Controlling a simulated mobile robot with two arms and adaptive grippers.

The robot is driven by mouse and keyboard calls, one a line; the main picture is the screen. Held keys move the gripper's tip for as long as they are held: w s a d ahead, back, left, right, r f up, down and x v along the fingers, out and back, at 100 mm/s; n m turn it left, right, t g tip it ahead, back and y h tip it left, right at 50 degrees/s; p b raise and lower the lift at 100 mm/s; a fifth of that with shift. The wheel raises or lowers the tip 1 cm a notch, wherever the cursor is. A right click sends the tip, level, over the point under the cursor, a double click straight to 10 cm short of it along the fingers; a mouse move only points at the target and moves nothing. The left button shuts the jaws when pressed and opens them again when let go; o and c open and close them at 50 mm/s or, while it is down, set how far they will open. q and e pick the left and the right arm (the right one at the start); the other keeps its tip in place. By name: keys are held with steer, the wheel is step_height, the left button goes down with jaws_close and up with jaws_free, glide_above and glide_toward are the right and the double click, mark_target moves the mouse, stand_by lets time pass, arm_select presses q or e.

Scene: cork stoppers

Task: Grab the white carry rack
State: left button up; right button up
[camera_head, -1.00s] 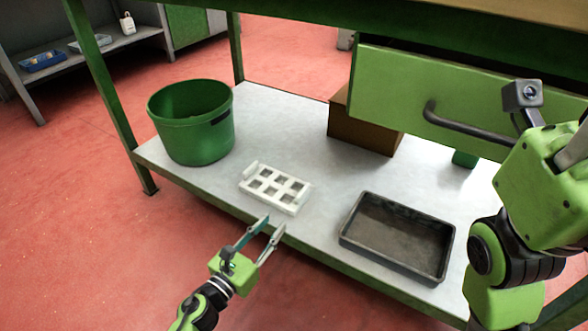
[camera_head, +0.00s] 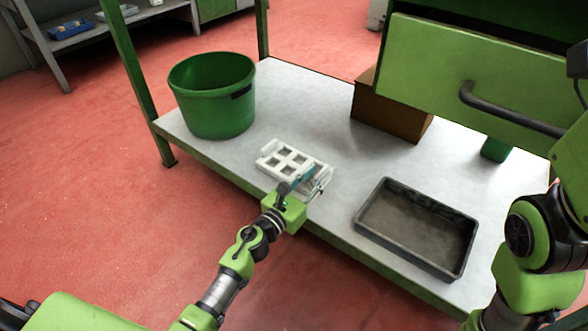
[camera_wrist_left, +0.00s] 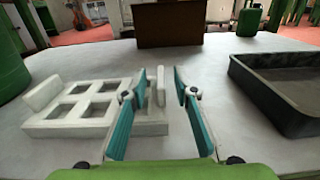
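The white carry rack (camera_head: 285,158) lies flat on the grey lower shelf, with square openings in its top and a raised piece at each end. In the left wrist view the rack (camera_wrist_left: 75,122) fills the left side. My left gripper (camera_head: 314,178) is at the rack's right end and hides part of it in the head view. In the left wrist view my left gripper (camera_wrist_left: 165,76) is open, its teal fingers apart. The rack's right raised end shows in the gap, close to the left finger; contact cannot be told. My right gripper is out of view.
A green bucket (camera_head: 211,98) stands left of the rack. A black tray (camera_head: 366,212) lies to the right. A brown box (camera_head: 388,112) stands behind, under the green drawer (camera_head: 440,60). The shelf (camera_head: 310,110) is clear between rack and box.

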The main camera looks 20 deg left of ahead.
arm_select(q)
steer(key=shift+x, duration=1.4)
jaws_close()
steer(key=shift+r, duration=0.1)
